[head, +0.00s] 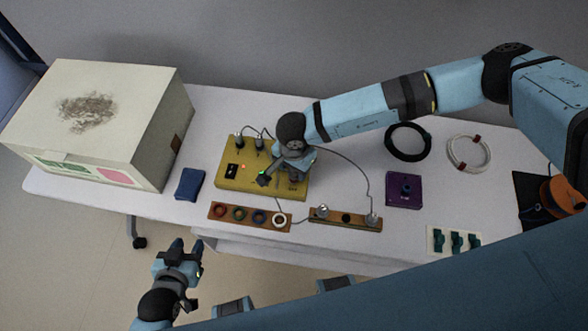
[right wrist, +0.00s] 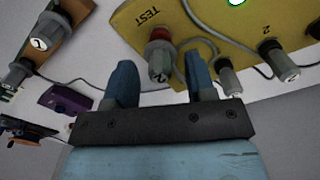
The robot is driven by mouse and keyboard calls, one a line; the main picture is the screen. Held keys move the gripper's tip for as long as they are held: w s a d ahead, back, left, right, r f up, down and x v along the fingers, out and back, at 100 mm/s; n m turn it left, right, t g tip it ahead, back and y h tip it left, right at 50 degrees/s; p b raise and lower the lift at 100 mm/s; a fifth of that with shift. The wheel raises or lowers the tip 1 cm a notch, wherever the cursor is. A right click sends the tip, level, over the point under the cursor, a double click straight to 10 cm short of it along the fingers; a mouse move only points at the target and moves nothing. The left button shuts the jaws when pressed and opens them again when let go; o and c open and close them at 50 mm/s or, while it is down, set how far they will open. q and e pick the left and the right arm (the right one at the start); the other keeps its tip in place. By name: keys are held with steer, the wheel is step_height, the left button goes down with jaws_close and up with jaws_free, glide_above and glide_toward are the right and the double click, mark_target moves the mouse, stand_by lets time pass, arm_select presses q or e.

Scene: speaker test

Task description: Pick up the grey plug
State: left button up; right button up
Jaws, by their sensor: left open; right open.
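A grey plug (right wrist: 158,62) stands upright in a red-ringed socket marked TEST on the yellow box (right wrist: 135,22). In the right wrist view my right gripper (right wrist: 161,74) is open, its blue fingers on either side of this plug, with gaps visible. In the head view my right gripper (head: 296,174) is over the right end of the yellow box (head: 228,178), and its arm hides that plug. Two more grey plugs (right wrist: 232,84) (right wrist: 284,66) sit along the box's far side. My left gripper (head: 187,246) is open and empty, in front of the table.
A brown strip (head: 345,219) with two grey plugs and a strip of coloured rings (head: 250,215) lie in front. A blue block (head: 189,184) and white carton (head: 100,120) are left. A purple box (head: 403,190) and cable coils (head: 408,142) are right. Cables trail around the yellow box.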

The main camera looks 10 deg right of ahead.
steer(key=shift+f, duration=0.3)
jaws_close()
steer(key=shift+r, duration=0.5)
step_height(320, 180, up, 19)
steer(key=b, duration=0.2)
steer(key=shift+r, duration=0.1)
